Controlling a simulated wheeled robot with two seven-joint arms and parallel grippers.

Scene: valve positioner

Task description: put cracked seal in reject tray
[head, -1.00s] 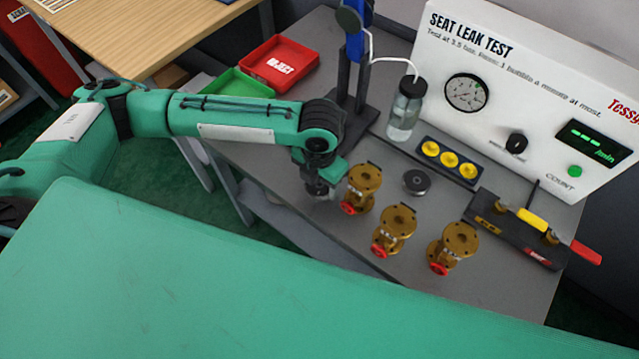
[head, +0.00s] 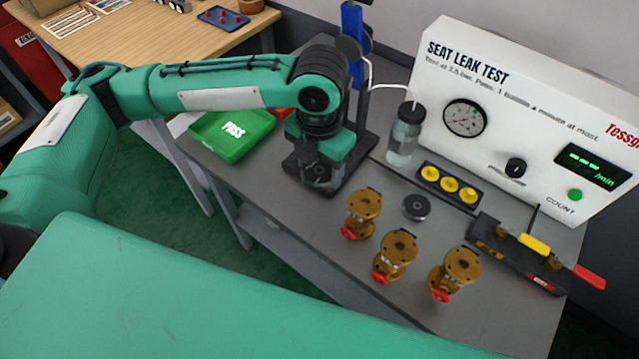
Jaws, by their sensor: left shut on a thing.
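My left gripper (head: 316,180) is over the back left part of the grey bench, in front of the stand and right of the green tray. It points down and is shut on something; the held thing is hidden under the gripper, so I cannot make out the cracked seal. The red reject tray (head: 283,113) is behind my left arm, and only a sliver of it shows. My right gripper is out of view.
A green PASS tray (head: 232,133) sits at the bench's left end. Several brass valves, one here (head: 397,255), stand near the front edge. A dark disc (head: 416,207), yellow seals in a black holder (head: 449,183), a bottle (head: 405,135) and the test panel (head: 530,120) are to the right.

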